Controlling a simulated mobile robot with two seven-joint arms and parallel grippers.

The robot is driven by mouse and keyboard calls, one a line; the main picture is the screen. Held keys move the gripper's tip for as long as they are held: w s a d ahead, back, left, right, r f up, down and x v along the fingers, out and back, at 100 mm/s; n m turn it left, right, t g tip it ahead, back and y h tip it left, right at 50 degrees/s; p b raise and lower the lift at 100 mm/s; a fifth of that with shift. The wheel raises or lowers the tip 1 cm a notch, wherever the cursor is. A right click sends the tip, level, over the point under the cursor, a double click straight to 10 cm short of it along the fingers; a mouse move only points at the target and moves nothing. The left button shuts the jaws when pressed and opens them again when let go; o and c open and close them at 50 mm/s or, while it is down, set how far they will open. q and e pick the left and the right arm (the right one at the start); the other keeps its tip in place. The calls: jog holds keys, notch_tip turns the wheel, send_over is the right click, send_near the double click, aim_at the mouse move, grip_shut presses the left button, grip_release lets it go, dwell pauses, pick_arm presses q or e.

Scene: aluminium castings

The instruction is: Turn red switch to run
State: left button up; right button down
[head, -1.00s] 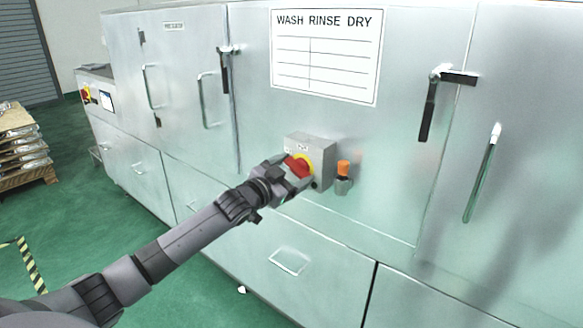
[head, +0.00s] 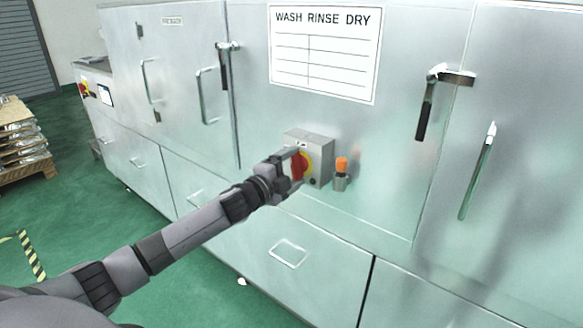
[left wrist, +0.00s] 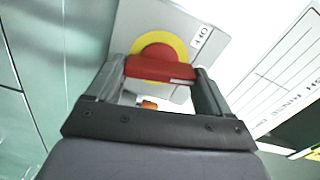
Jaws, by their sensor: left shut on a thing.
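The red switch (head: 299,166) is a red handle on a yellow round plate, on the front of a small grey box (head: 318,146) fixed to the steel machine. My left gripper (head: 292,171) is shut on the red handle, which stands close to upright in the head view. In the left wrist view the red handle (left wrist: 160,69) lies between the two fingers, with the yellow plate (left wrist: 160,42) behind it. A label reading OFF (left wrist: 201,38) is on the box beside the plate. Other labels on the box are too small to read. My right gripper is not in view.
An orange-topped fitting (head: 342,165) sticks out just right of the box. Door handles (head: 432,105) project from the steel doors. A WASH RINSE DRY sign (head: 325,52) is above. Green floor (head: 190,285) is clear at the lower left.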

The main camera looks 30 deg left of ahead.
pick_arm(q)
jog(key=shift+r+m, duration=0.1)
jog(key=shift+m, duration=1.1)
jog(key=o, duration=0.9)
jog(key=shift+w+d, duration=0.1)
jog(key=shift+o, duration=0.2)
jog(key=shift+s+f, duration=0.2)
jog(key=shift+s, duration=0.4)
jog(key=s, duration=0.6)
jog(key=shift+a+b, duration=0.3)
jog(key=shift+b, duration=0.15)
jog(key=shift+r, duration=0.1)
